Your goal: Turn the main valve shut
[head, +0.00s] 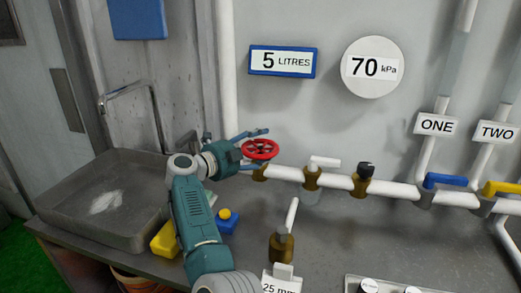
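A red handwheel (260,149), likely the main valve, sits at the left end of the white horizontal pipe (285,173) on a brass fitting. My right gripper (261,148) is at the handwheel, coming from its left. Its fingers are spread, one above and behind the wheel and one below it. The wheel's rim lies between them, and a small gap shows above the rim. Whether the lower finger touches the wheel cannot be told. My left gripper is not in view.
Along the pipe are a white-lever valve (323,162), a black-capped fitting (365,169), a blue lever (445,180) and a yellow lever (502,187). A brass tap (282,246) stands in front. A sink (105,196) is left. A gauge (373,67) reads 70 kPa.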

